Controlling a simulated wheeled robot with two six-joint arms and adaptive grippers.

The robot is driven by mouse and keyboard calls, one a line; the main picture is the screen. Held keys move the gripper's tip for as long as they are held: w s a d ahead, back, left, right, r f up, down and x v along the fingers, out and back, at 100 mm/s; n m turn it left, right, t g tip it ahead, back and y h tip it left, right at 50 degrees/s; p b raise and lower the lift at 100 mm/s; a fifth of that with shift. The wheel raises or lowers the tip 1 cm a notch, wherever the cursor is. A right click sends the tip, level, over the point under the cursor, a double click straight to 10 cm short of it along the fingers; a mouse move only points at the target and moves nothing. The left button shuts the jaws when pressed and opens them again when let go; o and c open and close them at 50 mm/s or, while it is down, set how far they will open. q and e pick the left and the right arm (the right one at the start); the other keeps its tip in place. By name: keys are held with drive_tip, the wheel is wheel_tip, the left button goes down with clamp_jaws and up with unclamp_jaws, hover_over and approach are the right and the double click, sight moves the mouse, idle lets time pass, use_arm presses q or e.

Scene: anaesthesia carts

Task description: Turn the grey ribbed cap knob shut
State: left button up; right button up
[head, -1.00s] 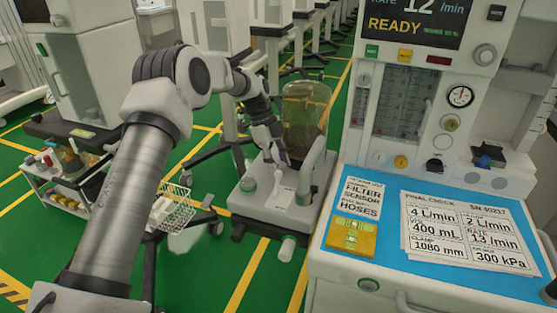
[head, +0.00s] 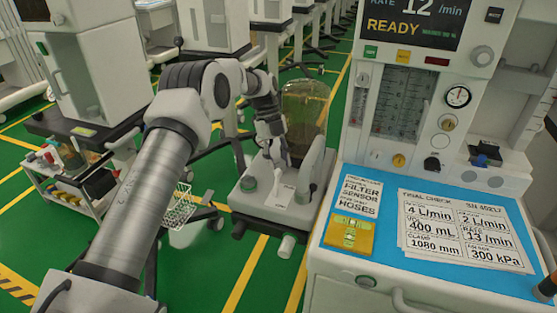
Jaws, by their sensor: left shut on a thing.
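My left gripper (head: 278,163) reaches down onto the top of the white absorber unit (head: 262,206), just left of its clear canister. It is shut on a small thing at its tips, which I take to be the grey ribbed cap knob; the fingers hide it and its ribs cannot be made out. My right gripper is not in view.
The clear canister (head: 305,112) stands close behind my gripper. A low trolley (head: 75,180) is at left.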

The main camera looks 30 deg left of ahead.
use_arm(q)
drive_tip(key=shift+f, duration=0.1)
drive_tip(key=o, duration=1.1)
drive_tip(key=shift+o, duration=0.2)
